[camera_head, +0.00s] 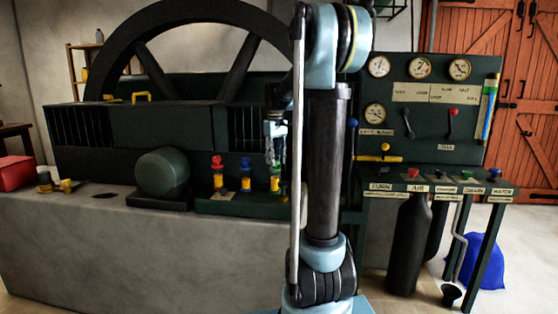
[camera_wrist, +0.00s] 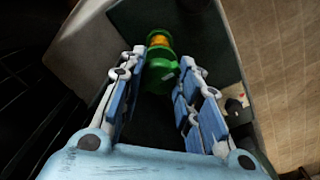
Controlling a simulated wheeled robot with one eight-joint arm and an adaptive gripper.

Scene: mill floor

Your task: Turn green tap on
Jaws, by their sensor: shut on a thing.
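The green tap (camera_wrist: 157,72) shows in the wrist view with an orange-yellow band near its far end. Its handle lies between the two fingers of my gripper (camera_wrist: 162,58), which is shut on it. In the head view my gripper (camera_head: 272,155) points down over the green tap (camera_head: 275,184), at the right end of a row of taps. My fingers hide the tap's upper part there. A red tap (camera_head: 217,172) and a blue tap (camera_head: 246,176) stand to the left of it.
A dark green dome (camera_head: 162,172) stands left of the taps on the concrete plinth (camera_head: 130,245). A gauge panel (camera_head: 440,110) with levers stands on the right. A large dark wheel (camera_head: 200,15) rises behind. My arm blocks the middle of the head view.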

